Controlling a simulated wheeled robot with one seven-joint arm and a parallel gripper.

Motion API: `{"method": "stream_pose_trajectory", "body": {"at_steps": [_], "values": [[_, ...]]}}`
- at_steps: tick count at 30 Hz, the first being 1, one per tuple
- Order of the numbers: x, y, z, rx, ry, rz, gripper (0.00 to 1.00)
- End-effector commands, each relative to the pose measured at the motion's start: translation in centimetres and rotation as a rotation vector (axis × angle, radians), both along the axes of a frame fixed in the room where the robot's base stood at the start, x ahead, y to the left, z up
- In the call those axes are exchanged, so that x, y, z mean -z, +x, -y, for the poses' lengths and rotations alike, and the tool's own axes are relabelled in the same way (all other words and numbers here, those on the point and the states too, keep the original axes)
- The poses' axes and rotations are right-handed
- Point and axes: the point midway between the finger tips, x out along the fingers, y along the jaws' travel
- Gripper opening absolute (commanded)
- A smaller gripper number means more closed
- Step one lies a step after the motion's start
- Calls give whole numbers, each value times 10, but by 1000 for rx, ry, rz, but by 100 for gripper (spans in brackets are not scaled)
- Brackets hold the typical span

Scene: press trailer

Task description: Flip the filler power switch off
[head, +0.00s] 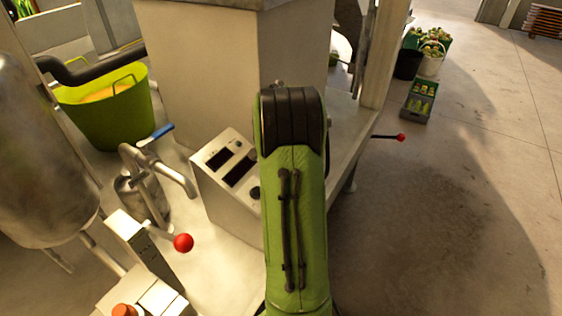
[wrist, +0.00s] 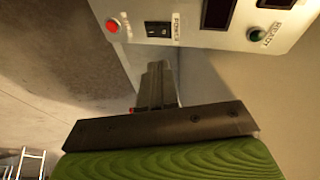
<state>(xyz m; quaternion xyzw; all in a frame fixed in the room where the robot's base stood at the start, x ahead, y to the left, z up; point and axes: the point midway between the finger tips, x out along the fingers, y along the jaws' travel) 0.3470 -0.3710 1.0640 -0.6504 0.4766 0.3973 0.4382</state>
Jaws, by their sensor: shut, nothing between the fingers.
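The filler's control panel (wrist: 218,40) fills the top of the wrist view. On it, the black rocker switch (wrist: 158,30) sits beside a label that reads POWER. I cannot tell which side of the rocker is pressed. My gripper (wrist: 156,68) is shut and empty, and its fingertips point toward the panel, just below the switch in the picture. I see no clear contact with the switch. In the head view the filler's box (head: 226,178) stands left of my green arm, which hides its right part, the switch and my gripper.
On the panel, a red button (wrist: 113,25) is left of the switch; a green button (wrist: 256,34) and a dark display (wrist: 217,13) are right. A red-knobbed lever (head: 183,243), a steel tank (head: 40,150) and a green tub (head: 105,115) stand left. Floor at right is largely clear.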

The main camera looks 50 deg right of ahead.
Motion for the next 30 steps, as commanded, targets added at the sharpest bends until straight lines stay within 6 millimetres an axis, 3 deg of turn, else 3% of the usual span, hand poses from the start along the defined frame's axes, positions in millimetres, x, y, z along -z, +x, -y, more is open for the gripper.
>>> {"method": "stream_pose_trajectory", "body": {"at_steps": [3,7,26,29,30], "values": [[-23,0,-6,2,-2,2,0],[-35,-1,-10,2,-1,1,0],[-37,-1,-12,0,0,0,0],[-51,5,-32,-60,-11,2,0],[-63,8,-52,-115,-22,3,0]]}}
